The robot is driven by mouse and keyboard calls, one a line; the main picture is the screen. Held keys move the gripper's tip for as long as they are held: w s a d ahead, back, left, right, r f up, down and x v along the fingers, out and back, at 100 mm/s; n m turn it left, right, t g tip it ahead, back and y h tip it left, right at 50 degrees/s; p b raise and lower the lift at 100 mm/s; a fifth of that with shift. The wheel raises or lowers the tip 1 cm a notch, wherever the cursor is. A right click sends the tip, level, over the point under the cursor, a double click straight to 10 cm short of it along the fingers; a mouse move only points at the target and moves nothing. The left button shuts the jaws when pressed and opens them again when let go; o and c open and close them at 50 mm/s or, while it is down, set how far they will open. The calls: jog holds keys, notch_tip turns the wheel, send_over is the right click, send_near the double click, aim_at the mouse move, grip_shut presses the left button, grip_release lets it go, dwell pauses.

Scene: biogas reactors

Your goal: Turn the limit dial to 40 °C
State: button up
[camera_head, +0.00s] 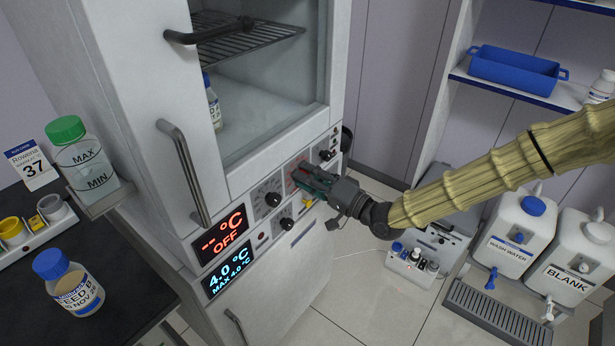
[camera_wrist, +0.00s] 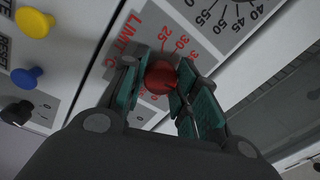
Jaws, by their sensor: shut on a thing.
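The limit dial is a red knob (camera_wrist: 160,76) with red scale marks and red "LIMIT °C" lettering beside it in the wrist view. The red numbers 25, 30 and 35 show around it; the rest of the scale is hidden by my fingers. My gripper (camera_wrist: 157,90) is shut on the red knob, one finger on each side. In the head view my gripper (camera_head: 314,183) reaches the control panel (camera_head: 262,222) from the right and hides the knob. I cannot tell which number the knob points at.
A black dial (camera_head: 272,199) sits left of my gripper. Red "-- °C OFF" (camera_head: 221,235) and blue "4.0 °C" (camera_head: 229,274) displays are at left. A door handle (camera_head: 185,172) juts out above.

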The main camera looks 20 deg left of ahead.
jog(key=shift+w+m, duration=0.1)
jog(key=shift+m, duration=0.7)
jog(key=shift+r, duration=0.1)
jog(key=o, duration=1)
jog(key=v, duration=1.2)
